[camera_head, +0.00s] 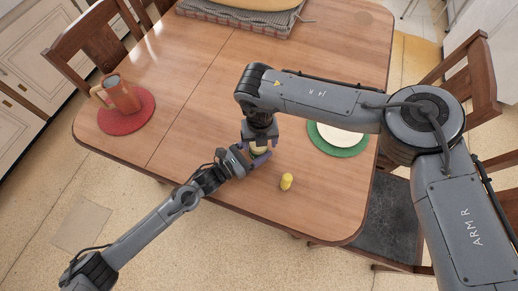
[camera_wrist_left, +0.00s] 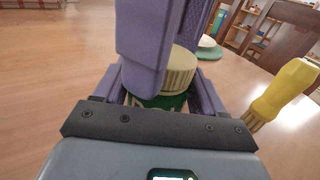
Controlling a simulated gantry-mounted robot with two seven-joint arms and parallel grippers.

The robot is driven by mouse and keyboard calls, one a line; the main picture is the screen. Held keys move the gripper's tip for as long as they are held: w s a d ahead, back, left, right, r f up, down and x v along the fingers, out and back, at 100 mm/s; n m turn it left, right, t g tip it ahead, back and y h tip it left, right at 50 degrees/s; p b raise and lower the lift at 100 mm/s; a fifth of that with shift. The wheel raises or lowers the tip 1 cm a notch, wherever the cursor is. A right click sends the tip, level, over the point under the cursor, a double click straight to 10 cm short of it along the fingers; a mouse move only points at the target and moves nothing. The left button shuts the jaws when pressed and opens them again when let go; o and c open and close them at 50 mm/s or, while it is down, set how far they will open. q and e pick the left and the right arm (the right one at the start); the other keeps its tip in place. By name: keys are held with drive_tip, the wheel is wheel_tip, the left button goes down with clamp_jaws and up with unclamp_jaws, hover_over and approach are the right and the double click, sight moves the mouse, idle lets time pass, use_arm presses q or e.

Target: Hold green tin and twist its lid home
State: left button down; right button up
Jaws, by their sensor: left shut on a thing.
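The green tin (camera_wrist_left: 168,102) stands upright with a ribbed cream lid (camera_wrist_left: 182,70) on top. In the head view the lid (camera_head: 258,150) shows as a small pale patch near the table's front edge. My left gripper (camera_head: 250,160) is shut on the tin's body from the left. My right gripper (camera_head: 259,139) points down from above, its purple fingers spread on either side of the lid. One right finger covers the lid's left part in the left wrist view. Whether the right fingers touch the lid is hard to tell. Most of the tin is hidden by the fingers.
A brown mug (camera_head: 119,95) sits on a red mat (camera_head: 128,122) at left. A white plate (camera_head: 338,134) lies on a green mat (camera_head: 345,151) at right, beneath my right arm. The table's middle is clear.

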drive_tip(key=shift+a+r, duration=0.15)
drive_tip(key=shift+r, duration=2.15)
drive_tip(key=shift+r, duration=0.1)
drive_tip(key=shift+c, duration=0.5)
drive_tip(key=shift+r+n, duration=1.6)
drive_tip(key=shift+r, duration=0.05)
drive_tip(key=shift+f, duration=4)
